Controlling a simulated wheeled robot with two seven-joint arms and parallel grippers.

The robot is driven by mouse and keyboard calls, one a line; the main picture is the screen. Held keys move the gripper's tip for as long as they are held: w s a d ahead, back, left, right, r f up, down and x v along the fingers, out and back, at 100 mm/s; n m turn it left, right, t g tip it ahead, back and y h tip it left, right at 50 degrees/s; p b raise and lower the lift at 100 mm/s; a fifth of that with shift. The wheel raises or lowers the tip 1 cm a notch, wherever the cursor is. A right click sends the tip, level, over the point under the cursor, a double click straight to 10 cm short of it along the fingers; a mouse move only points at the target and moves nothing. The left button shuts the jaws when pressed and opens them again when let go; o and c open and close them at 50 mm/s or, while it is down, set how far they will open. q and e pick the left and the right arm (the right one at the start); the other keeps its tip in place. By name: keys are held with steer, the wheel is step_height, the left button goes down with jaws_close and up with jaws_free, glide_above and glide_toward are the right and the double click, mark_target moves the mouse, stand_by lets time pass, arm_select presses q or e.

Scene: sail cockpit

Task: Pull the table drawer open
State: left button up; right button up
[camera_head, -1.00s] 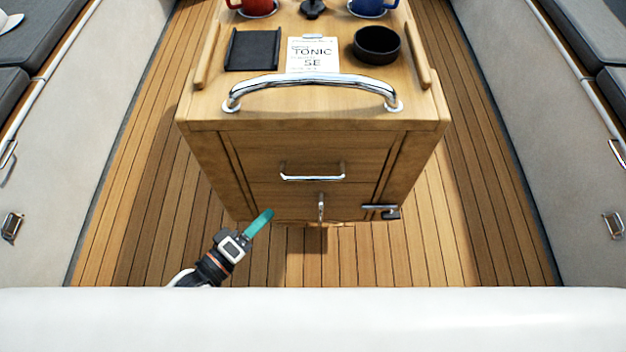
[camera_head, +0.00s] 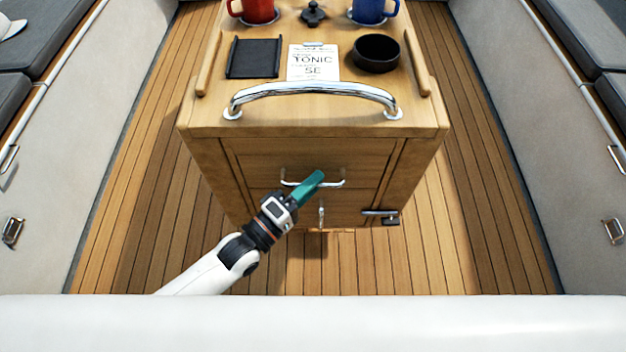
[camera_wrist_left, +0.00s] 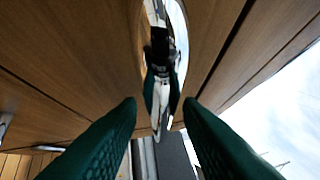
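The table drawer (camera_head: 262,158) is a wooden front panel, shut flush in the table's near face. Its chrome bar handle (camera_head: 335,184) runs level across the front. My left gripper (camera_head: 316,178), with green fingers, is at the middle of this handle and hides part of it. In the left wrist view the two fingers (camera_wrist_left: 160,103) are apart. A shiny chrome bar (camera_wrist_left: 176,28) with dark reflections stands ahead, in line with the gap between them. I cannot tell whether the fingers touch it. My right gripper is not in view.
Below the drawer are a small vertical chrome handle (camera_head: 321,215) and a dark latch (camera_head: 382,215). A large chrome grab rail (camera_head: 312,88) arches over the table's front edge. Mugs, a black bowl (camera_head: 376,53) and a tray stand on top. Benches flank the plank floor.

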arm_select(q)
steer(key=shift+w+d, duration=0.2)
steer(key=shift+d, duration=0.05)
jaws_close()
steer(key=shift+s, duration=0.15)
